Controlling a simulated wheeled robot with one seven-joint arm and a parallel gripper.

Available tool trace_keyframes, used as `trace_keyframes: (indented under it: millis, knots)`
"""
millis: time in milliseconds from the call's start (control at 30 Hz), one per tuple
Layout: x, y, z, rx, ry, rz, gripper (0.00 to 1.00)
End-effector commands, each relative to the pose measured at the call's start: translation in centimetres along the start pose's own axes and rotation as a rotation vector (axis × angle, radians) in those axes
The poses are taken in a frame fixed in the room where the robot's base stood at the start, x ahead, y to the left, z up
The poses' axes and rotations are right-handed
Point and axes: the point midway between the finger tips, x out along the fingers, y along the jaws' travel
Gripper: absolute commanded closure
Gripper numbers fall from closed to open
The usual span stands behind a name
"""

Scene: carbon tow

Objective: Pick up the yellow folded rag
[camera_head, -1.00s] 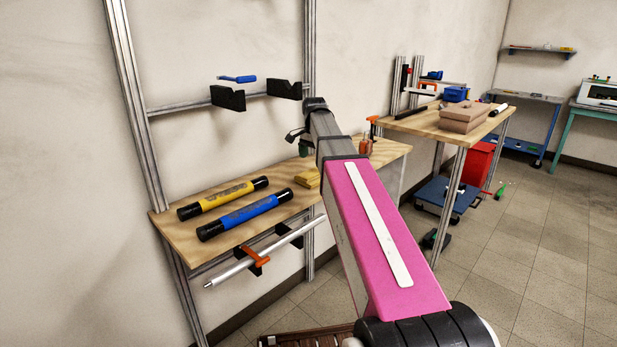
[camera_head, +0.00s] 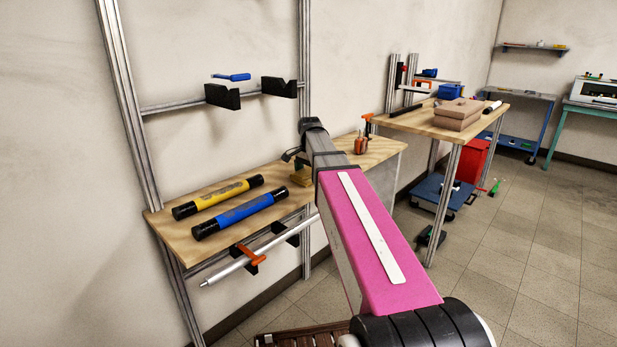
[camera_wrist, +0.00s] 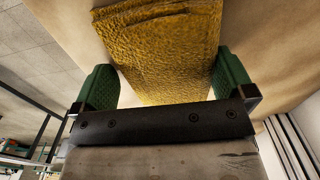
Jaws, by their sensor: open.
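The yellow folded rag (camera_wrist: 160,45) lies on the wooden shelf top and fills the upper middle of the wrist view. In the head view only a small part of the rag (camera_head: 300,178) shows, beside the end of my arm. My gripper (camera_wrist: 165,85) is open, with one green finger at each side of the rag in the wrist view. I see gaps or near contact at the fingers but cannot tell whether they touch it. In the head view my arm hides most of the gripper.
A yellow tube (camera_head: 218,196) and a blue tube (camera_head: 240,214) lie on the wooden shelf (camera_head: 185,240) to the left of the rag. A small orange-brown bottle (camera_head: 361,145) stands farther back on it. A metal upright (camera_head: 304,80) rises near my arm. A second table (camera_head: 420,125) stands behind.

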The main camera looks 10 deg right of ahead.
Motion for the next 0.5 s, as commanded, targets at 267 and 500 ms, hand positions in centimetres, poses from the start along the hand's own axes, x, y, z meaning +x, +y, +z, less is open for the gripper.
trace_keyframes:
  millis: [267, 500]
  knots:
    - [-0.03, -0.01, 0.0, 0.0, 0.0, 0.0, 0.35]
    - [-0.19, -0.01, 0.0, 0.0, 0.0, 0.0, 0.35]
